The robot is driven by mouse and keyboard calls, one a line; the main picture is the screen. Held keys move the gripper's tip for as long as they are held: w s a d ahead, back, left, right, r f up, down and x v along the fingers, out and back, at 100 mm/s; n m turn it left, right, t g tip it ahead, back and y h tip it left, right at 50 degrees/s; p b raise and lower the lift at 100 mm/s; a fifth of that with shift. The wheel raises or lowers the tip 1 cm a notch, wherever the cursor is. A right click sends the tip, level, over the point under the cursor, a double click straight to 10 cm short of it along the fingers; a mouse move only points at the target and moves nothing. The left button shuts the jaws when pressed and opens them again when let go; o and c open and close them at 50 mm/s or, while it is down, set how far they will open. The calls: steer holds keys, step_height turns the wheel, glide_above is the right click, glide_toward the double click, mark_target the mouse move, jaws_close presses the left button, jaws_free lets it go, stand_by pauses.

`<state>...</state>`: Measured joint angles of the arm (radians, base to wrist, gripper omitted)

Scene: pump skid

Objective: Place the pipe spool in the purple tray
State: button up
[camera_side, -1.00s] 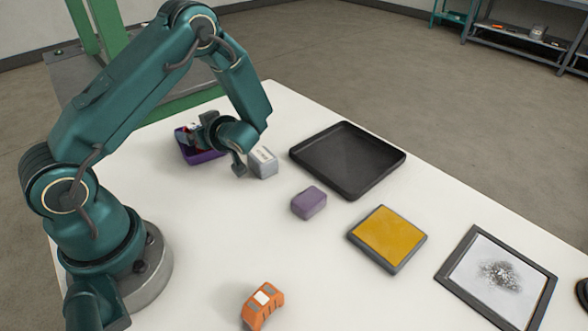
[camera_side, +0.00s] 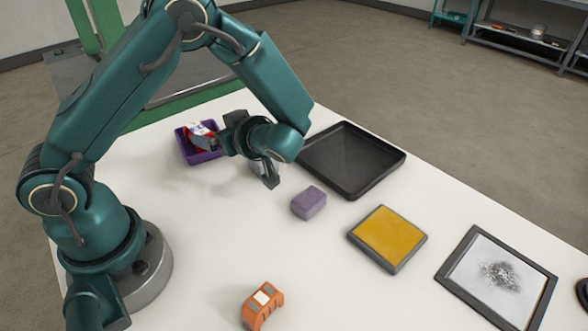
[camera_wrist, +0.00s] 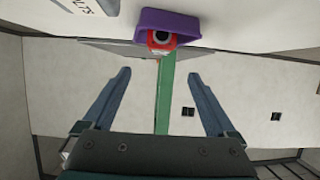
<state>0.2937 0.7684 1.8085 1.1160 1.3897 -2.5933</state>
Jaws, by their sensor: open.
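The purple tray (camera_side: 207,157) stands at the back left of the white table in the side view. A red part with white and blue markings, which looks like the pipe spool (camera_side: 201,133), lies tilted in it, its upper part above the rim. In the wrist view the purple tray (camera_wrist: 192,25) is at the top, with the red spool end (camera_wrist: 161,47) and its dark round bore showing. My gripper (camera_side: 252,150) is right of the tray and apart from it. In the wrist view its jaws (camera_wrist: 165,74) are spread with nothing between them.
A pale lettered box (camera_wrist: 84,6) shows at the wrist view's top left; my gripper hides it in the side view. A black tray (camera_side: 350,160), purple block (camera_side: 308,203), yellow-topped pad (camera_side: 388,239), framed panel (camera_side: 498,277) and orange part (camera_side: 262,305) are on the table.

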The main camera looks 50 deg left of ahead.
steer(key=s+d+r+m+t+h, duration=0.2)
steer(key=s+d+r+m+h, duration=0.2)
steer(key=m, duration=0.5)
steer(key=s+d+r+m+t+h, duration=0.3)
steer(key=s+d+r+m+h, duration=0.1)
steer(key=d+m+h, duration=0.5)
steer(key=shift+s+d+r+t, duration=0.35)
steer(key=shift+s+d, duration=0.25)
steer(key=shift+d, duration=0.1)
